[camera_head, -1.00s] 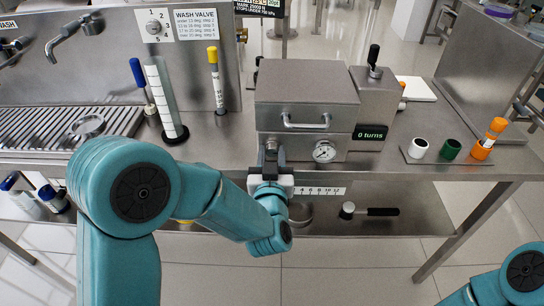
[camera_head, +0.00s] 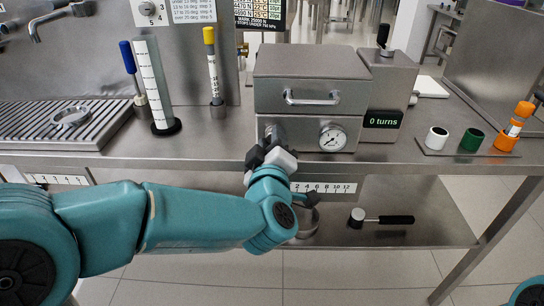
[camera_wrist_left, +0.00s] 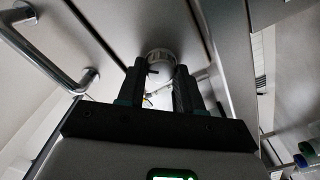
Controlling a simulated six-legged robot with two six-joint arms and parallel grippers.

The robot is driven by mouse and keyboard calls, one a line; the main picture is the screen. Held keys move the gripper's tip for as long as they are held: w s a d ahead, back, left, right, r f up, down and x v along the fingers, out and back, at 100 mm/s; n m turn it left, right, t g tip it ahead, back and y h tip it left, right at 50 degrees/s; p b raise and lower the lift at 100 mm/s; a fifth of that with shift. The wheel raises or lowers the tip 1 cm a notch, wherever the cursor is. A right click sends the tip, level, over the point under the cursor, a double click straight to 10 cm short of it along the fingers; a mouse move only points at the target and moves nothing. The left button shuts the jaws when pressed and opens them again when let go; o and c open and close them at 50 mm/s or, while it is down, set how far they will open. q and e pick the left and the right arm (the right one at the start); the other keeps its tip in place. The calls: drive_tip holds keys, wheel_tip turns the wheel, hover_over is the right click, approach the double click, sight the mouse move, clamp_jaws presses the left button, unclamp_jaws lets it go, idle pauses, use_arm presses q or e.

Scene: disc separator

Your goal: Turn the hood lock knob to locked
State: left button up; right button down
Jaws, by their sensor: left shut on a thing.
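The hood lock knob (camera_head: 273,131) is a grey knob on the lower front of the steel box, left of the round gauge. My left gripper (camera_head: 266,150) is at the knob and hides much of it in the head view. In the left wrist view the ridged round knob (camera_wrist_left: 160,57) shows between the dark fingertips of my left gripper (camera_wrist_left: 160,80), which is shut on it. The hood (camera_head: 310,80) is down on the box, with its bar handle (camera_head: 312,98) in front. Only a bit of my right arm shows.
The round gauge (camera_head: 333,138) is just right of the knob. A display (camera_head: 383,120) reads "0 turns". A measuring cylinder (camera_head: 152,85) stands left. White, green and orange items stand on a small plate at right. A mallet (camera_head: 382,219) lies on the shelf below.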

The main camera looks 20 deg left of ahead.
use_arm(q)
drive_tip(key=n+b, duration=0.7)
drive_tip(key=n, duration=0.1)
drive_tip(key=shift+f+b, duration=0.15)
drive_tip(key=shift+b, duration=0.25)
idle(0.3)
drive_tip(key=o, duration=1)
drive_tip(key=shift+o, duration=0.2)
